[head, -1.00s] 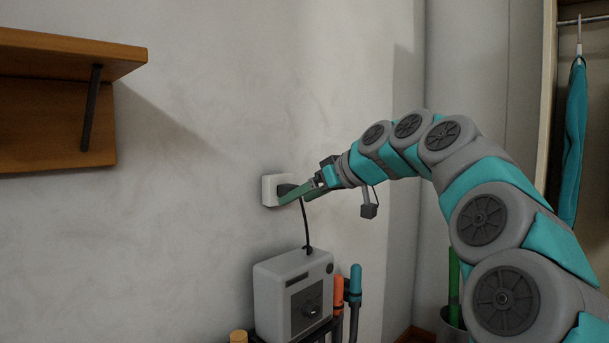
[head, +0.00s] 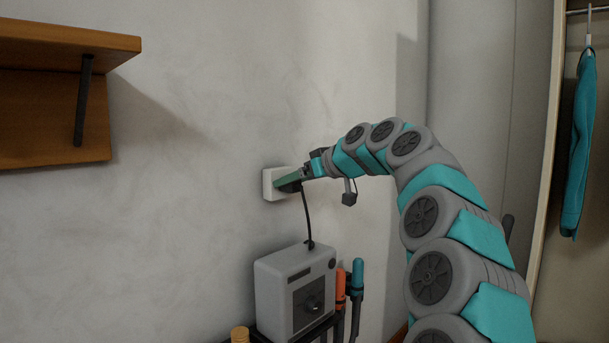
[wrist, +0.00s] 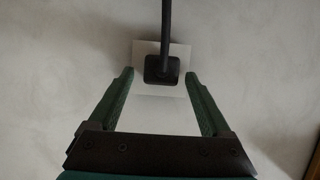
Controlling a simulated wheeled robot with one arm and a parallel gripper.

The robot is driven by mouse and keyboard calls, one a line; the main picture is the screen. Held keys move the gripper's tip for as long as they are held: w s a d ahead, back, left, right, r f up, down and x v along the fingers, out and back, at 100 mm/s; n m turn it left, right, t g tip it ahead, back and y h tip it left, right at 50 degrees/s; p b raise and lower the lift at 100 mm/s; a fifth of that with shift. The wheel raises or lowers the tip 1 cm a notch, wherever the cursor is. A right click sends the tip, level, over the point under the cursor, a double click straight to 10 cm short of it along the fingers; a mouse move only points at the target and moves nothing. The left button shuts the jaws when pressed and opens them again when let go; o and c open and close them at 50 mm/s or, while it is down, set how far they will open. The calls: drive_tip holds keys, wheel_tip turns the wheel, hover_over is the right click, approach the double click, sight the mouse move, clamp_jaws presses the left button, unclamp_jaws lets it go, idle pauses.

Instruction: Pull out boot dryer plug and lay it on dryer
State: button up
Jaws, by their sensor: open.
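The black plug (wrist: 161,70) sits in the white wall socket (wrist: 179,54), with its dark cord (wrist: 166,28) leading away from it. In the head view the socket (head: 268,184) is on the wall, and the cord (head: 307,218) hangs down to the grey boot dryer (head: 285,277). My gripper (wrist: 160,80) is open, its green fingers on either side of the plug with a gap to each. In the head view my gripper (head: 283,184) is at the socket and covers most of the plug.
An orange tube (head: 340,287) and a teal tube (head: 357,277) stand right beside the dryer. A wooden shelf (head: 60,40) is on the wall at upper left. A teal garment (head: 577,145) hangs at far right. The wall between shelf and socket is bare.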

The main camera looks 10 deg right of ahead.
drive_tip(key=shift+w+a+f, duration=0.1)
drive_tip(key=shift+w+a, duration=0.05)
drive_tip(key=shift+w, duration=0.05)
drive_tip(key=shift+c, duration=0.3)
clamp_jaws()
